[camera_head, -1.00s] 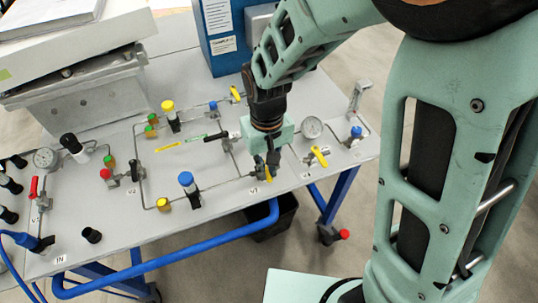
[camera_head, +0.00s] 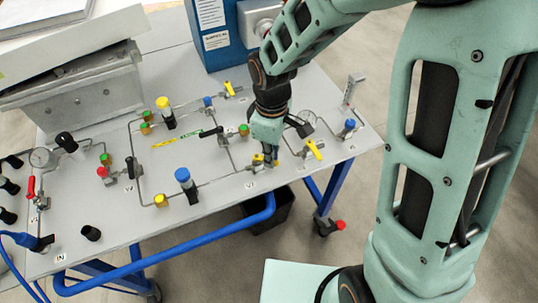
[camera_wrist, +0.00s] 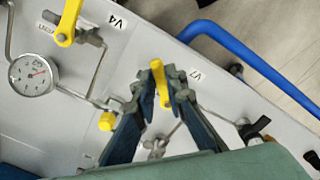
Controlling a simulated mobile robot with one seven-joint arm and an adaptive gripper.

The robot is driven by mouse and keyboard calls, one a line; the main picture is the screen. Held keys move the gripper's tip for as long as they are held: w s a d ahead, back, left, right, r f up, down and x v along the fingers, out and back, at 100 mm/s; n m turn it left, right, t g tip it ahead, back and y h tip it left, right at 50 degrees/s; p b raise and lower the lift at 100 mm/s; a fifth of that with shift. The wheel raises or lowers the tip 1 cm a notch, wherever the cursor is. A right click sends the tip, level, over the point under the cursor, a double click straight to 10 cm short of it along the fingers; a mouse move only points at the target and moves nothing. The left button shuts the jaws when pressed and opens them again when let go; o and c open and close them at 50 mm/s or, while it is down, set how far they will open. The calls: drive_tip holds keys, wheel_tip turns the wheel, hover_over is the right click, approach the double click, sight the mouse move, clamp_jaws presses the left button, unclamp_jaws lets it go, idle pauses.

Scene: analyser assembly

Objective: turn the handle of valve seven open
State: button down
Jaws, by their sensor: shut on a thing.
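The yellow handle (camera_wrist: 162,86) of valve seven sits between my fingertips in the wrist view, beside the "V7" label (camera_wrist: 196,74). My gripper (camera_wrist: 161,77) is shut on it, with a dark finger on each side. The handle points up in that view; the valve body under it is partly hidden by the fingers. In the head view my gripper (camera_head: 266,160) is low over the panel near its front edge, and only a small piece of the yellow handle (camera_head: 257,160) shows beside it.
Another yellow handle (camera_head: 315,149), labelled V4 in the wrist view (camera_wrist: 118,21), is close to the right. A round gauge (camera_wrist: 33,75) and a blue-capped valve (camera_head: 349,126) are nearby. A blue rail (camera_head: 190,240) runs along the table front. A blue box (camera_head: 214,35) stands behind.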

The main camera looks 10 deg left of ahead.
drive_tip(key=n+p, duration=0.1)
drive_tip(key=n, duration=0.1)
drive_tip(key=w+n, duration=0.1)
drive_tip(key=w+n+p, duration=0.1)
drive_tip(key=n, duration=0.1)
drive_tip(key=shift+r+n+p, duration=0.15)
drive_tip(key=shift+n+p, duration=0.15)
drive_tip(key=shift+p, duration=0.05)
drive_tip(key=shift+w+a+n+p, duration=0.15)
drive_tip(key=shift+w+n+p, duration=0.25)
drive_tip(key=shift+n, duration=0.4)
drive_tip(key=shift+w+a+n+p, duration=0.2)
drive_tip(key=shift+n+p, duration=0.25)
drive_tip(key=shift+n, duration=0.35)
drive_tip(key=c, duration=2)
unclamp_jaws()
drive_tip(key=shift+o, duration=0.2)
drive_tip(key=shift+d, duration=0.1)
wheel_tip(320, 180, up, 12)
